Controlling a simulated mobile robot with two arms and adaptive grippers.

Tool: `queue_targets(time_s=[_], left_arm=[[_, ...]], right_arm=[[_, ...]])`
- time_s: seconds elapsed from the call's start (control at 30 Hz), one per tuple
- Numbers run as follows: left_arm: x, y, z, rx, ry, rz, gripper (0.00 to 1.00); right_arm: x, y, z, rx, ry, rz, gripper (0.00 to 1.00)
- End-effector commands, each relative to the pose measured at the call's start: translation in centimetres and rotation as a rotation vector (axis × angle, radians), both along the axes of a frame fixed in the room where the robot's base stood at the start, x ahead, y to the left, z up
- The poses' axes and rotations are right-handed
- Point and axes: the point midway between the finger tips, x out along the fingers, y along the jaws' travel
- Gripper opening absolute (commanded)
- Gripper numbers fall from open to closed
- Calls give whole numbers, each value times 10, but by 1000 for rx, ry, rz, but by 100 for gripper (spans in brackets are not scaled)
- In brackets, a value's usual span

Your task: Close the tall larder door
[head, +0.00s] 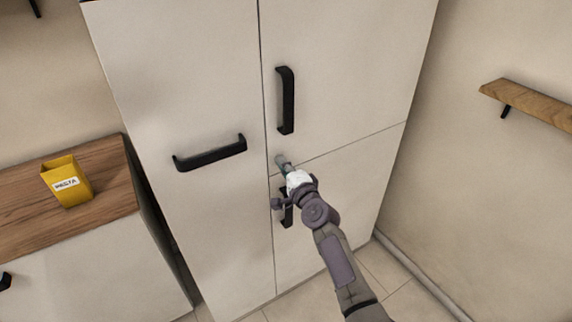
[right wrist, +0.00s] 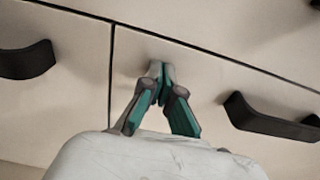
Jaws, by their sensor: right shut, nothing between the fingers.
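The tall off-white larder cabinet fills the middle of the head view. Its upper right door (head: 345,75) has a black vertical handle (head: 286,100) and looks flush with its neighbours, with only thin seams around it. My right gripper (head: 281,161) is shut and empty, its fingertips at the lower left corner of this door, below the handle. In the right wrist view the fingertips (right wrist: 158,72) are against or very close to the door face (right wrist: 205,85); I cannot tell if they touch. That handle also shows there (right wrist: 268,117). My left gripper is out of view.
A lower right door (head: 335,205) has a handle partly hidden by my right gripper. A left panel (head: 190,80) has a horizontal black handle (head: 210,153). A yellow box (head: 68,182) stands on a wooden counter (head: 105,185) at left. A wooden shelf (head: 530,103) is on the right wall.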

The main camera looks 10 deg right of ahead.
Motion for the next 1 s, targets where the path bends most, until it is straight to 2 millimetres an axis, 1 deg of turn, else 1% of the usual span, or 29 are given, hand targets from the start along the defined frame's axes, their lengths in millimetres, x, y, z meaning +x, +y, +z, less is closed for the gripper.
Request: queue_targets(time_s=[0.03, 0.13, 0.27, 0.37, 0.47, 0.7, 0.8, 0.9, 1.0], left_arm=[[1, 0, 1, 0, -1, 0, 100], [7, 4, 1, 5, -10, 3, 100], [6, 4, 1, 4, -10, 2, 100], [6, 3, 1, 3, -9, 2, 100], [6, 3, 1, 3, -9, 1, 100], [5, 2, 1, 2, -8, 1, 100], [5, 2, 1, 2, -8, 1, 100], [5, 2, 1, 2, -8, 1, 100], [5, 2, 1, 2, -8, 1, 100]], right_arm=[[5, 4, 19, 14, -29, 0, 0], [5, 4, 20, 15, -30, 0, 0], [-3, 2, 20, 18, -31, 1, 0], [-17, -2, 19, 18, -31, 1, 0], [-36, -10, 17, 14, -28, 0, 0], [-90, -31, 11, 8, -19, -4, 0], [-108, -36, 11, 8, -19, -4, 0], [-120, -41, 9, 7, -18, -4, 0], [-127, -43, 9, 6, -17, -4, 0]])
